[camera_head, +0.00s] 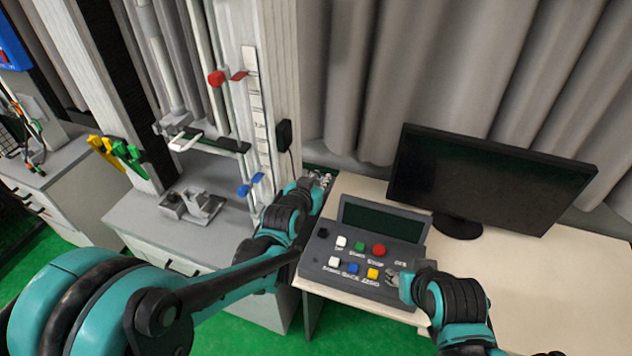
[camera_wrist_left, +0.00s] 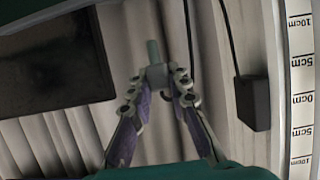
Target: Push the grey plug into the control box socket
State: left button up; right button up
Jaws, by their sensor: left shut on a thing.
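The grey plug (camera_wrist_left: 156,76) is between the fingertips of my left gripper (camera_wrist_left: 160,84) in the left wrist view, with a greenish pin pointing up. In the head view my left gripper (camera_head: 318,181) is shut above the back left corner of the control box, apart from it; the plug is too small to make out there. The grey control box (camera_head: 325,262) lies on the desk with a dark screen and coloured buttons. I cannot pick out its socket for sure. My right gripper (camera_head: 394,283) is at the box's right edge; its jaw opening is unclear.
A monitor (camera_head: 490,185) stands behind the box on the cream desk (camera_head: 540,270). The drop tower with its scale (camera_head: 257,115) stands left. A black adapter (camera_head: 284,135) with a cable hangs on it. The desk's right side is clear.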

pick_arm(q)
jog(key=shift+w+d+f+b, duration=0.2)
jog(key=shift+f+b, duration=2)
jog(key=shift+f, duration=1.55)
jog(key=shift+w+d+f+b, duration=0.25)
jog(key=shift+f+b, duration=2)
jog(key=shift+f, duration=1.5)
jog(key=shift+w+d+f+b, duration=0.2)
jog(key=shift+f+b, duration=2)
jog(key=shift+f, duration=1.55)
jog(key=shift+f, duration=0.2)
jog(key=o, duration=1)
jog(key=shift+c, duration=0.2)
jog(key=v, duration=1.2)
jog(key=shift+a+r, duration=0.1)
